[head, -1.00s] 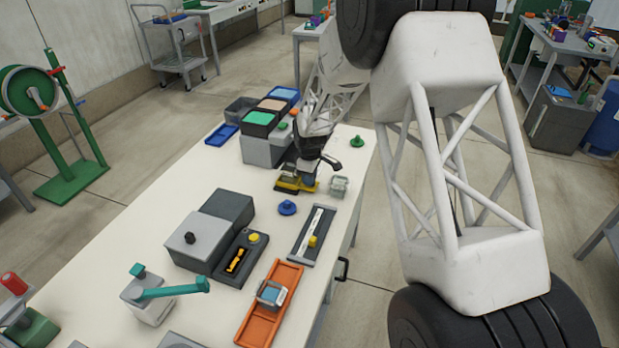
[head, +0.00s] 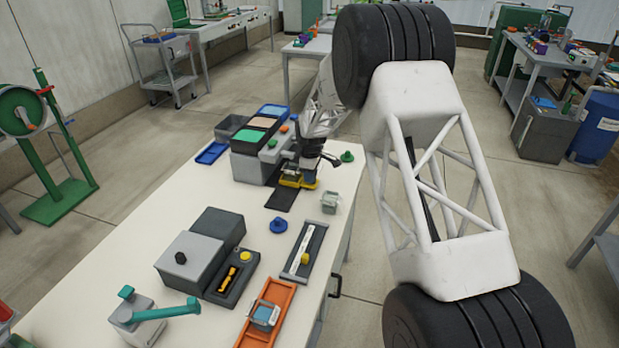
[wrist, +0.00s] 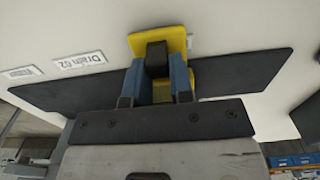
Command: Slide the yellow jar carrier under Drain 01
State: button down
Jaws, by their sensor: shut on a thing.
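The yellow jar carrier (head: 290,183) is at the far end of the white bench, low over a dark strip (head: 280,200), beside the grey unit. My gripper (head: 300,170) is shut on it. In the wrist view my blue-grey fingers (wrist: 155,85) stand on either side of a dark upright part of the carrier, whose yellow plate (wrist: 160,42) shows beyond them. A label reading "Drain 02" (wrist: 80,62) lies left of the carrier, past the dark strip. A second label (wrist: 20,72) is too blurred to read. I see no Drain 01 label that I can read.
The grey unit (head: 248,168) with coloured trays on top stands left of my gripper. A small grey container (head: 329,202) is to the right, a blue knob (head: 278,225) nearer. A green knob (head: 347,156) lies behind. A dark tray (head: 304,252) and an orange tray (head: 280,290) are nearer still.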

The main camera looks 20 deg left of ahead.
jog(key=c, duration=1)
grip_release()
jog(key=shift+r, duration=0.1)
jog(key=shift+r, duration=3.8)
